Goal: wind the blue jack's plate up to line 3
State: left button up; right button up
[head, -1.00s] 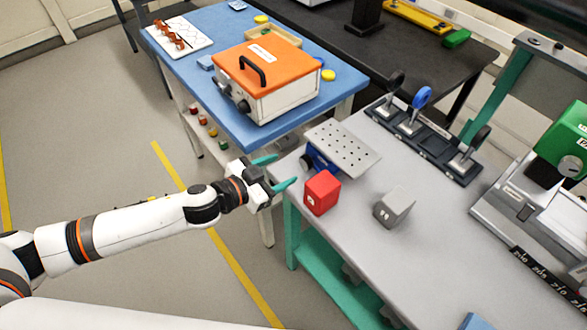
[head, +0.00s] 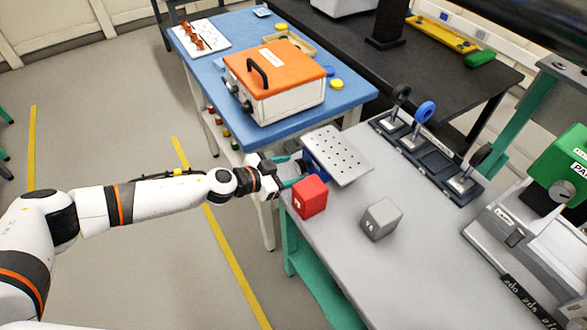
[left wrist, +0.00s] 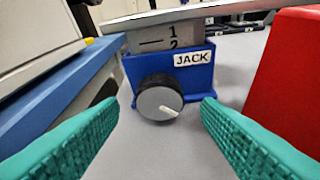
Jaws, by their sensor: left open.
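The blue jack (head: 314,166) stands at the left edge of the grey table, with its perforated metal plate (head: 339,154) on top. The left wrist view shows its blue body (left wrist: 222,88), labelled JACK, and a dark round knob (left wrist: 160,98) with a grey face and white pointer mark. My right gripper is out of view.
A red block (head: 310,198) stands close beside the jack, right of my fingers in the wrist view. A grey block (head: 381,219) stands further right. The blue table (head: 225,120) with an orange-lidded box (head: 274,80) is behind. A dark lever rack (head: 430,160) lies at the back.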

pick_arm(q)
jog(key=shift+x, duration=0.95)
jog(key=c, duration=0.9)
jog(key=shift+r+m+p, duration=0.1)
jog(key=shift+m+p, duration=0.2)
jog(key=shift+p, duration=0.15)
jog(key=shift+c, duration=0.4)
jog(key=shift+t, duration=0.3)
jog(key=o, duration=1)
